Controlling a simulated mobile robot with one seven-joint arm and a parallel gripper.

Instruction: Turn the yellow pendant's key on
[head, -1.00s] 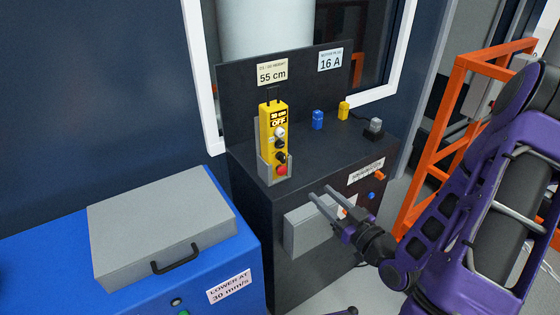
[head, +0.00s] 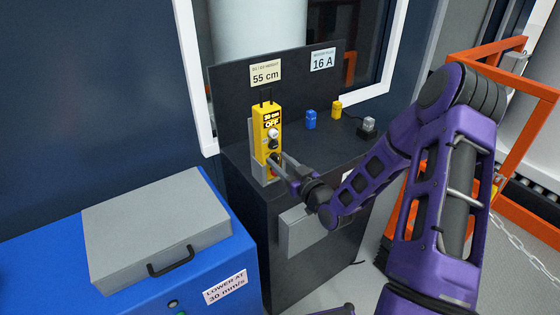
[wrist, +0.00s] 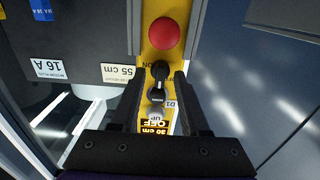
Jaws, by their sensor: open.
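The yellow pendant (head: 260,137) stands upright in a grey holder on the dark cabinet in the head view. Its display reads 30 cm and OFF. In the wrist view the pendant (wrist: 176,62) appears upside down, with a red button (wrist: 165,33) and black and grey controls (wrist: 159,75) below it in the picture. My gripper (head: 272,163) is open at the pendant's lower front, its fingers hiding part of the controls. In the wrist view my gripper (wrist: 160,75) has one finger on each side of a black control. I cannot tell whether they touch it.
A blue block (head: 311,120), a yellow block (head: 336,109) and a grey plug-like piece (head: 368,128) stand on the cabinet top (head: 300,155). A blue bench (head: 237,240) with a grey lidded case (head: 157,230) is at left. Orange railing (head: 530,100) stands at right.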

